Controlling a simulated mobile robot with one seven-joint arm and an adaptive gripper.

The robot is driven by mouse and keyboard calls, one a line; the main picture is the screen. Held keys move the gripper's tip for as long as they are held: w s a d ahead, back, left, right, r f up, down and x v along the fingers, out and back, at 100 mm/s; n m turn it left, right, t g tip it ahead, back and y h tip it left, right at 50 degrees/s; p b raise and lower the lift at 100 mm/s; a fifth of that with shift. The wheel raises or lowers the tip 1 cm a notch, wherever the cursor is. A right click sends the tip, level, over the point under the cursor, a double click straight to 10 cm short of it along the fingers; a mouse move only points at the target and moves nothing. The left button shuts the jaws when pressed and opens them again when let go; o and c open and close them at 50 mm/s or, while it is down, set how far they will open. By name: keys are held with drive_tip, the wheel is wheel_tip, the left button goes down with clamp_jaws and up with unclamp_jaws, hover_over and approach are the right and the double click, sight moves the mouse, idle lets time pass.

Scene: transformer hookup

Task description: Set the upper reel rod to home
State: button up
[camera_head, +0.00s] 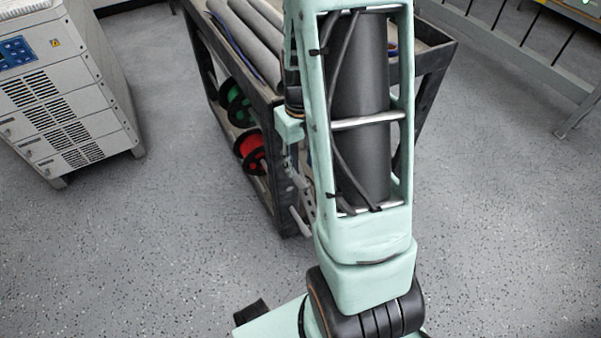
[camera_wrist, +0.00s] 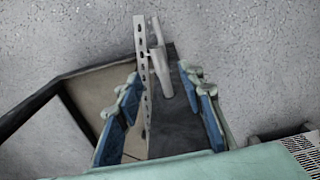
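In the wrist view a pale grey rod (camera_wrist: 163,68) with a round end stands beside a perforated metal strip (camera_wrist: 142,65) at the end of the dark cart. My gripper (camera_wrist: 162,80) has its two blue-padded fingers spread wide, with the strip and rod showing between them and no clear contact. In the head view the perforated strip (camera_head: 303,192) is on the near end of the cart, with a pale rod end (camera_head: 299,222) low beside it. My arm hides much of this area and most of my gripper. I cannot tell which rod is the upper one.
The dark cart (camera_head: 277,165) carries grey rolls (camera_head: 248,38) on top. A green reel (camera_head: 238,108) and a red reel (camera_head: 252,150) hang at its side. A white cabinet (camera_head: 65,95) stands at left. The speckled floor between them is clear.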

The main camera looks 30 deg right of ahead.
wheel_tip(320, 180, up, 5)
idle(0.3)
